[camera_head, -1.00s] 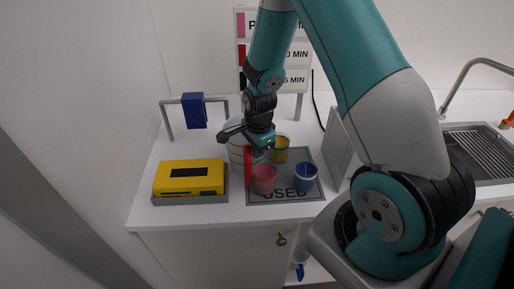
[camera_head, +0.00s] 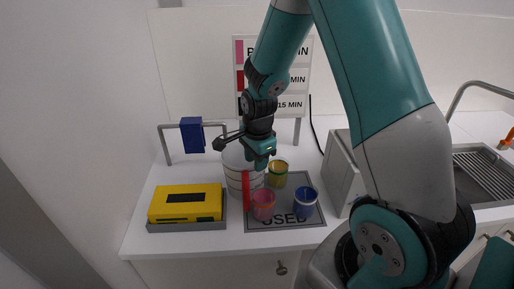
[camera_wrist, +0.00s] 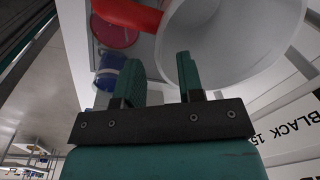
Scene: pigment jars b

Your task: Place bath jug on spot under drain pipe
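The bath jug (camera_head: 233,176) is a white cylinder with dark rings and a red upright handle (camera_head: 246,191). It stands on the counter beside the grey mat, partly hidden by my gripper. My gripper (camera_head: 262,165) is above the jug's right rim, pointing down. The jug's open mouth (camera_wrist: 225,45) and red handle (camera_wrist: 130,12) show beyond the fingertips. The drain pipe and the spot under it are not seen.
A pink jar (camera_head: 263,205), a blue jar (camera_head: 305,203) and a yellow jar (camera_head: 278,175) stand on the "USED" mat (camera_head: 285,223). A sink (camera_head: 485,176) is at right.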

